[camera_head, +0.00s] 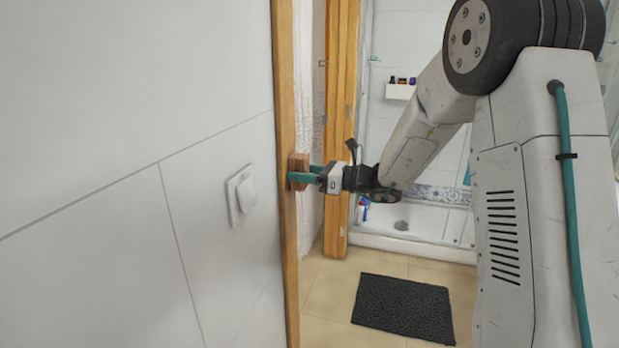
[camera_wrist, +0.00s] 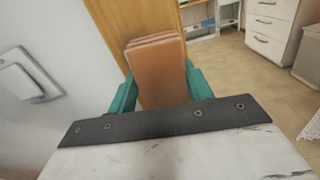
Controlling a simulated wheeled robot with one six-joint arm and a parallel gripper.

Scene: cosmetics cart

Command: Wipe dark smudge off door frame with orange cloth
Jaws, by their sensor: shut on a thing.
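My gripper (camera_head: 312,175) has teal fingers shut on the folded orange-brown cloth (camera_head: 298,163). In the wrist view the cloth (camera_wrist: 158,72) stands out between the two fingers (camera_wrist: 160,85). In the head view the cloth lies against the wooden door frame (camera_head: 287,260), at about the height of the light switch; whether it presses firmly I cannot tell. The frame also shows in the wrist view (camera_wrist: 128,18), behind the cloth. I see no dark smudge in either view; the cloth and gripper cover part of the frame.
A white light switch (camera_head: 241,194) is on the tiled wall left of the frame. Through the doorway are a second wooden post (camera_head: 338,215), a shower tray (camera_head: 420,245) and a dark mat (camera_head: 404,308) on the floor. The wrist view shows white drawers (camera_wrist: 270,25) at upper right.

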